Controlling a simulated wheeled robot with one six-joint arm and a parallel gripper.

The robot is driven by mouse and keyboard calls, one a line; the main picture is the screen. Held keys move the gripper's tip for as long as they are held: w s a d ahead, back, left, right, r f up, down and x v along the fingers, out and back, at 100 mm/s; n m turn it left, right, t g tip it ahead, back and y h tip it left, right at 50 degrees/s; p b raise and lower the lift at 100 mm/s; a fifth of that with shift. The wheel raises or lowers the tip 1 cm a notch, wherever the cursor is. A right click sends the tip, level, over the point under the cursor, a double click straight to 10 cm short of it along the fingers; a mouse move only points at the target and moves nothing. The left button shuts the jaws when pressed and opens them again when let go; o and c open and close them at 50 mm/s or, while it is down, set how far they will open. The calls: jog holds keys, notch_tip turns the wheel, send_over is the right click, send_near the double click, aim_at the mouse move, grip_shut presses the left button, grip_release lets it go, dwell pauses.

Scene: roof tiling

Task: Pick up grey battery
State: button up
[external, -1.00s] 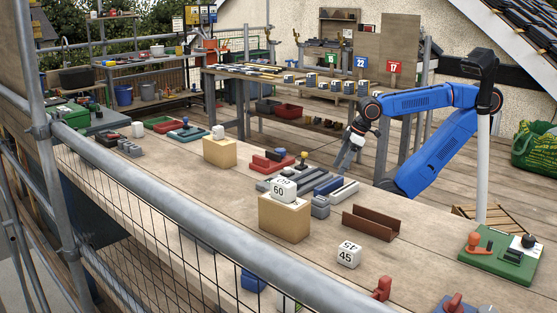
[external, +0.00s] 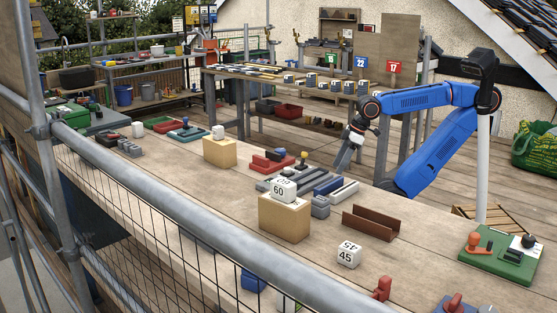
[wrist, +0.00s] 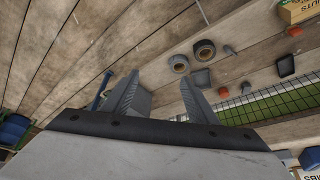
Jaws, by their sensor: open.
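My gripper (external: 343,164) hangs at the far edge of the long wooden bench (external: 240,195) in the external view, pointing down. In the wrist view its two grey fingers (wrist: 160,80) are spread apart with nothing held between them. A grey block (wrist: 144,101) shows partly behind the left finger in the wrist view; I cannot tell whether it is the grey battery. In the external view, a small grey block (external: 320,206) and several grey bars (external: 318,180) lie on the bench, left of and below my gripper. None is clearly identifiable as the battery.
A wooden box (external: 284,218) carrying a white 60 cube (external: 283,190) stands beside the grey pieces. A brown channel (external: 370,223), a white 45 cube (external: 348,254) and red blocks (external: 270,161) are nearby. A scaffold rail (external: 190,220) runs along the near side.

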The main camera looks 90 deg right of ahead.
jog(key=w+a+r+m+g, duration=0.1)
jog(key=w+a+r, duration=0.4)
jog(key=a+r, duration=0.1)
jog(key=w+a+r+m, duration=0.2)
jog(key=w+a+r, duration=0.3)
jog(key=a+r, duration=0.2)
jog(key=w+a+r+m+g+y, duration=0.1)
jog(key=w+a+r, duration=0.4)
jog(key=a+r, duration=0.2)
jog(key=shift+w+a+m+g, duration=0.15)
jog(key=shift+w+m+g, duration=0.05)
jog(key=shift+m+g, duration=0.1)
jog(key=w+a+r+m+g, duration=0.1)
jog(key=a+r, duration=0.1)
jog(key=a, duration=0.4)
jog(key=w+a+r+m, duration=0.1)
jog(key=a+r, duration=0.2)
jog(key=a, duration=0.4)
jog(key=r+m+g+h, duration=0.1)
jog(key=m, duration=0.1)
send_over(321, 199)
notch_tip(321, 199, down, 16)
jog(key=shift+d+f, duration=0.1)
jog(key=shift+f, duration=0.05)
jog(key=shift+c, duration=0.7)
